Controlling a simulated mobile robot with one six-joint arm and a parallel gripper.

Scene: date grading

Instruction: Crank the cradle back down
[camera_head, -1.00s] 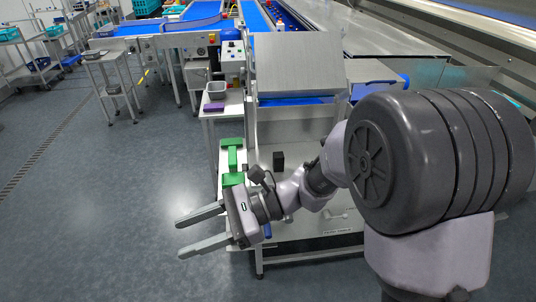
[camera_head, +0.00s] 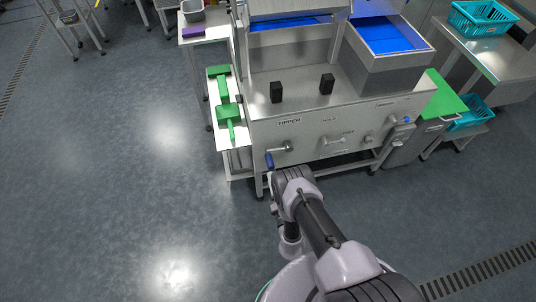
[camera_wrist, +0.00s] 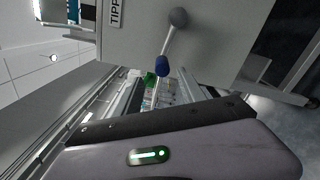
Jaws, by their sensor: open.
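The tipper's crank (camera_head: 280,153) sits at the left of the steel machine's front panel, right below the "TIPPER" label. Its blue grip (camera_head: 269,161) hangs down and left of the hub. In the wrist view the round hub (camera_wrist: 178,17) is at the top, and the blue grip (camera_wrist: 162,67) is just beyond my gripper's body. My gripper (camera_head: 290,174) is just below and right of the crank in the head view, apparently apart from it. It is open; its fingertips are not clear. A steel panel (camera_head: 290,6), possibly the cradle, is cut off at the top.
Green tools (camera_head: 223,90) lie on a narrow white side shelf left of the machine. Two black blocks (camera_head: 277,92) stand on the steel top. A blue-lined bin (camera_head: 393,40) and teal crates (camera_head: 482,18) are at right. Open floor lies left.

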